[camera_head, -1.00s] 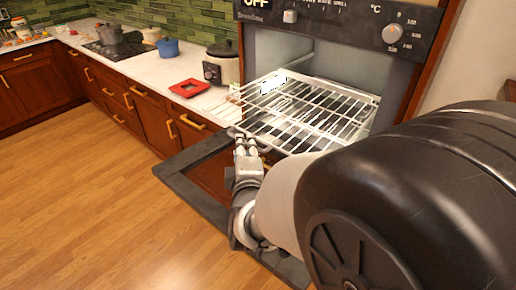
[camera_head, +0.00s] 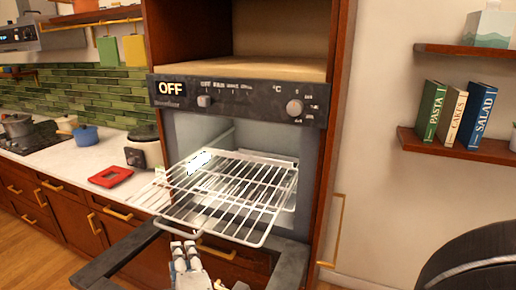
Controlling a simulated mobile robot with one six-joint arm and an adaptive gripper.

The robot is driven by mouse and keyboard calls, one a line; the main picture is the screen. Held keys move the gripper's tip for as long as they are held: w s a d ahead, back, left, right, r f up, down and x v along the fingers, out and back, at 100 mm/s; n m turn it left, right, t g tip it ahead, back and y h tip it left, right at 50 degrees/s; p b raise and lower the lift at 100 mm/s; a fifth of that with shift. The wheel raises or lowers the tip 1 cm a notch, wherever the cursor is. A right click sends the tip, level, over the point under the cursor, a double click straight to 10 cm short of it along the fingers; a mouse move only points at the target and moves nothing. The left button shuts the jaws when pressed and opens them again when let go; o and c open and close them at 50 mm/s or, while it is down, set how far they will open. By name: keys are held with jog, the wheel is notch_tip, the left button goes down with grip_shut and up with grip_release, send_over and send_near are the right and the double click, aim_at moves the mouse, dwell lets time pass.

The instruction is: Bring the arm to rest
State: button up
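My gripper (camera_head: 184,244) is at the bottom centre-left, pointing up in the picture, just below the front edge of the wire oven rack (camera_head: 262,236). Its two grey fingers lie side by side with almost no gap, and I see nothing between them. A small gap seems to show between the fingertips and the rack, but I cannot be sure they are apart. Part of my arm, dark and rounded, shows at the bottom right. Most of the arm between it and the gripper is out of the picture.
The rack sticks out of the open oven (camera_head: 198,130), above the lowered oven door (camera_head: 110,262). A counter (camera_head: 75,165) with a red tray (camera_head: 110,177) and pots runs left. At the right, a shelf (camera_head: 480,150) holds books. Floor shows at the lower left.

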jog(key=d+r+m+g+h, duration=0.1)
jog(key=d+m+g, duration=0.2)
jog(key=d+m, duration=0.45)
jog(key=s+d+m+g+h, duration=0.3)
jog(key=s+d+m, duration=0.3)
jog(key=s+d, duration=0.3)
jog(key=s+d+f+m+g+h, duration=0.1)
jog(key=s+d+m, duration=0.6)
jog(key=d, duration=0.8)
jog(key=shift+s+f+g+h, duration=0.15)
jog(key=shift+s+g+h, duration=0.8)
jog(key=shift+g, duration=0.25)
